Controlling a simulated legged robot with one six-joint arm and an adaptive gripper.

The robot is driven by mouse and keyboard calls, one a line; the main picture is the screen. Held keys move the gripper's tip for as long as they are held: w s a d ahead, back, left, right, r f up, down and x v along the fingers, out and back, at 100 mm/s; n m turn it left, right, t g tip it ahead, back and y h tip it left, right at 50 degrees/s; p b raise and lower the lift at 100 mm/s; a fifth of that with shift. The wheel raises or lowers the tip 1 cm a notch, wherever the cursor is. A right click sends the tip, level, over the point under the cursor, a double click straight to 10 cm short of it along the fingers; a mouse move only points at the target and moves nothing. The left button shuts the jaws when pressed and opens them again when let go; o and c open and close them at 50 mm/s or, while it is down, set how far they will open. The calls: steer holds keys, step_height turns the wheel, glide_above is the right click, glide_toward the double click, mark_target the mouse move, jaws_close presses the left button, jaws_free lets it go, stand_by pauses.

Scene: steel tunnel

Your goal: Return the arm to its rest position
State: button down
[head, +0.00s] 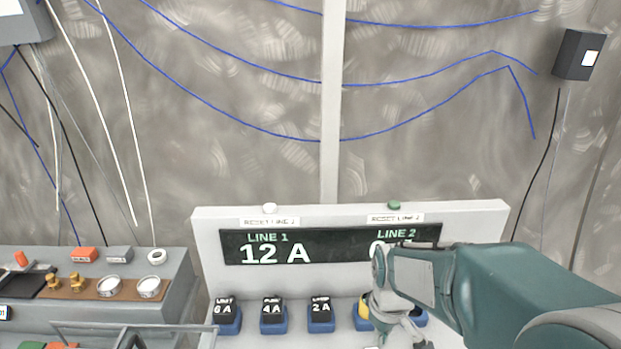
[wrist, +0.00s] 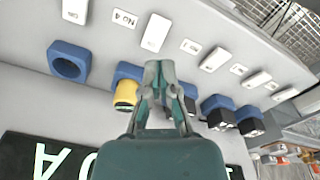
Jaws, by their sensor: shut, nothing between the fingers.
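My arm (head: 490,285) reaches in from the lower right, across the front of the display panel (head: 475,218). My gripper (head: 395,325) is low in front of the panel, its tips hidden below the picture. In the wrist view my gripper (wrist: 159,72) is shut with nothing between the fingers. It points over the row of blue sockets, beside a yellow plug (wrist: 125,94). I cannot tell whether it touches the plug or socket. The yellow plug (head: 362,317) also shows partly behind the gripper in the head view.
The display (head: 290,248) reads LINE 1 12 A; LINE 2's value is partly covered. One blue socket (wrist: 68,62) is empty. A grey bench (head: 175,270) stands left. Space above the panel is clear.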

steer(key=s+r+m+t, duration=0.5)
steer(key=s+r, duration=0.7)
steer(key=s, duration=0.1)
steer(key=shift+s, duration=0.2)
